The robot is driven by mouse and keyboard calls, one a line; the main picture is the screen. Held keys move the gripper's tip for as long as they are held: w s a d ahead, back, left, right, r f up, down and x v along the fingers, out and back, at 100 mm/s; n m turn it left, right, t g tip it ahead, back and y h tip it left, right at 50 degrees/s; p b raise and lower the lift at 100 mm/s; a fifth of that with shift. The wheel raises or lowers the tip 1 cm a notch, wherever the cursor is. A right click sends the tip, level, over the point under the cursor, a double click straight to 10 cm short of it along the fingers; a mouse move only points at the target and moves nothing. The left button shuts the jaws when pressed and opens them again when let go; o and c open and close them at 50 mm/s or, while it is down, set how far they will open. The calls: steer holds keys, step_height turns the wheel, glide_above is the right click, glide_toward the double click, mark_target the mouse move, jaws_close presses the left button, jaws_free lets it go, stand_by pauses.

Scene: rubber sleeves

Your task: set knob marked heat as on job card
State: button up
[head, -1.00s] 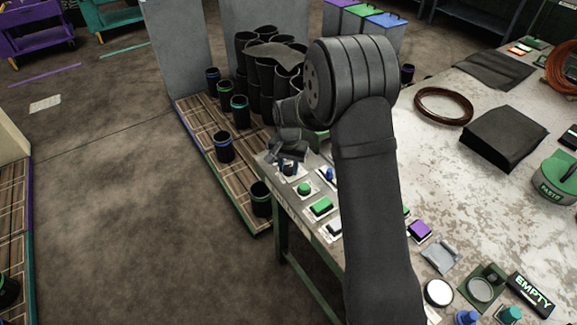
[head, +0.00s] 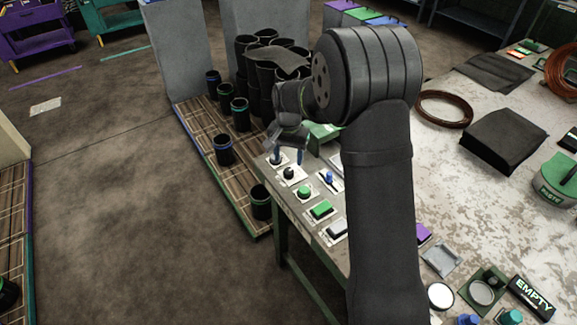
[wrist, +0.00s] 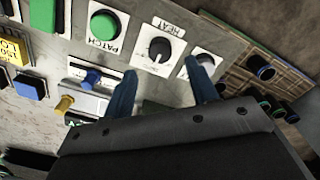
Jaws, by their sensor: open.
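The heat knob (wrist: 159,50) is round and black with a pale pointer mark, on a white plate labelled HEAT. It lies just beyond my fingertips in the wrist view and also shows in the head view (head: 289,173). My gripper (wrist: 162,66) is open, its two blue fingers apart with nothing between them. In the head view my gripper (head: 287,156) hangs over the panel corner, just behind the knob in the picture. A second dark knob (wrist: 206,60) is partly hidden by the right finger. I cannot make out a job card.
A green PATCH button (wrist: 104,25) sits beside the heat knob, and a blue lever (wrist: 92,77) is near the left finger. More buttons (head: 321,209) run along the bench edge. Black sleeves (head: 222,149) stand on a slatted pallet left of the bench.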

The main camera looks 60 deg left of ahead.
mark_target(288, 171)
step_height(288, 171, up, 11)
stand_by(0.5)
step_height(288, 171, down, 17)
steer(key=shift+f, duration=0.15)
stand_by(0.5)
